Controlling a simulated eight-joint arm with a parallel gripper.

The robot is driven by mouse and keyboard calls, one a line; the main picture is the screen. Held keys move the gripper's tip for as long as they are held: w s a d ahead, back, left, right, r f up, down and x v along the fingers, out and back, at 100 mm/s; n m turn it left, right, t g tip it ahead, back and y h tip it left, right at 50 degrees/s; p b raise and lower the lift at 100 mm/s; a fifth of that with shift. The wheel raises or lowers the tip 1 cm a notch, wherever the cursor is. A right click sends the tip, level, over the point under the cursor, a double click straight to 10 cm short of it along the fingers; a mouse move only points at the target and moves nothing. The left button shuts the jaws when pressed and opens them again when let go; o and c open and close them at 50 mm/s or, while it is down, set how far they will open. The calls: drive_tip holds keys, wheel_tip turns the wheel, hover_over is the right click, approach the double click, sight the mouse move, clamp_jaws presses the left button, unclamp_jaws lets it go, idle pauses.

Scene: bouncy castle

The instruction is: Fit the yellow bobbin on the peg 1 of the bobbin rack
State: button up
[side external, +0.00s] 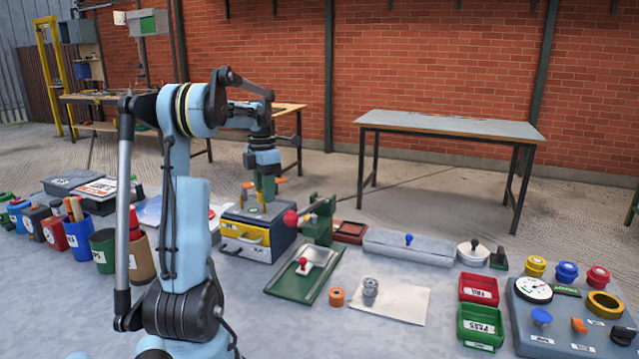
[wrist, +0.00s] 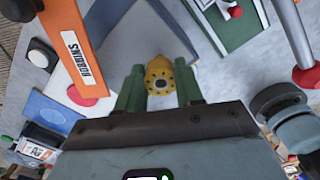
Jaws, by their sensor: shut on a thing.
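My gripper (wrist: 160,90) has its green fingers shut on the yellow bobbin (wrist: 159,72). The bobbin's round end with a dark central hole faces the wrist camera. In the side view my gripper (side external: 265,188) hangs above or beside the top of a drawer unit (side external: 285,238). An orange piece labelled BOBBINS (wrist: 80,50) is at the upper left of the wrist view. I cannot tell for certain whether it is the bobbin rack. Peg 1 cannot be identified in either view.
An orange bobbin (side external: 336,297) stands on the table near a grey bobbin (side external: 370,287) on a pale sheet. A green-based device with a red knob (side external: 302,265) lies right of the drawer unit. Cups (side external: 103,250) and boxes crowd the left. The front middle table is clear.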

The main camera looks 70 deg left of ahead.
sight(266, 213)
drive_tip(key=shift+f, duration=1.6)
idle(2.2)
drive_tip(key=o, duration=1.6)
drive_tip(key=shift+r, duration=4.4)
